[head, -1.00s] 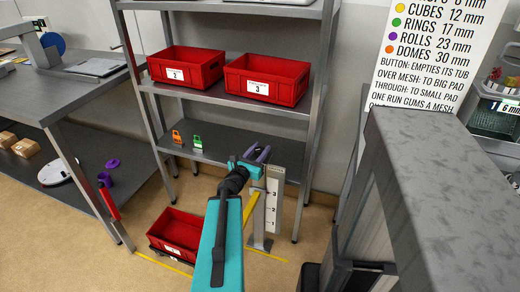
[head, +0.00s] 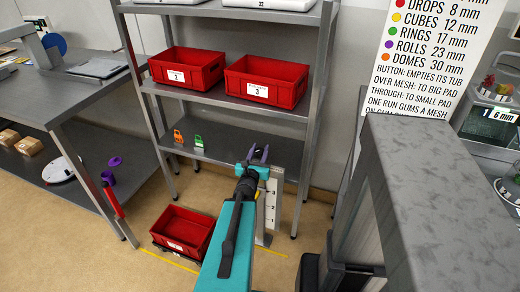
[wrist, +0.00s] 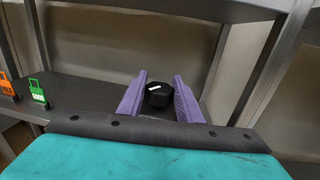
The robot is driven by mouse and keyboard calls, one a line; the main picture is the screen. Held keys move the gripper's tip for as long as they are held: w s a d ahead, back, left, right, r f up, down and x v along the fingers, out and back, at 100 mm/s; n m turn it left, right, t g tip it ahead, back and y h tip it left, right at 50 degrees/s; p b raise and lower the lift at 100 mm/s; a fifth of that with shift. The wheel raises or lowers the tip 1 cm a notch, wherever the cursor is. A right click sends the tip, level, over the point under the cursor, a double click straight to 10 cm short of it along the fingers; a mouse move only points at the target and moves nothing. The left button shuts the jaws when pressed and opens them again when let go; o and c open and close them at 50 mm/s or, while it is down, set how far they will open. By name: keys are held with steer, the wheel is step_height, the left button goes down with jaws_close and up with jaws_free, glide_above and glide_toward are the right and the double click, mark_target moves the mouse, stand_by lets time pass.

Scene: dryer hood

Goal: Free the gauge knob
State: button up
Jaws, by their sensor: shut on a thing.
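A round black knob (wrist: 158,95) with a white mark on its top sits between the purple fingers of my gripper (wrist: 160,82) in the wrist view. The fingers are shut on its sides. In the head view my gripper (head: 258,155) is at the front of the shelf rack's lower shelf, above the white gauge plate (head: 270,206) with numbers on it. The knob is a small dark patch between the fingers there. My arm hides part of the gauge and its yellow part. I cannot tell whether the knob is still joined to the gauge.
An orange tag (head: 178,136) and a green tag (head: 199,144) stand on the lower shelf (head: 225,147). Two red bins (head: 185,72) sit on the shelf above. Another red bin (head: 183,230) is on the floor, left of my arm. A grey-topped cabinet (head: 430,170) stands close on the right.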

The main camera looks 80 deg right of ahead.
steer(key=shift+a+f, duration=0.1)
steer(key=shift+f, duration=0.1)
stand_by(0.3)
steer(key=o, duration=1)
steer(key=shift+o, duration=0.2)
steer(key=shift+a+r+p, duration=0.2)
steer(key=shift+p, duration=0.4)
steer(key=shift+a+p, duration=0.3)
steer(key=shift+p, duration=0.3)
steer(key=a+p, duration=1.2)
steer(key=p, duration=0.2)
steer(key=shift+w+a+f+p, duration=0.15)
steer(key=shift+w+a+p, duration=0.15)
steer(key=shift+w+a, duration=0.05)
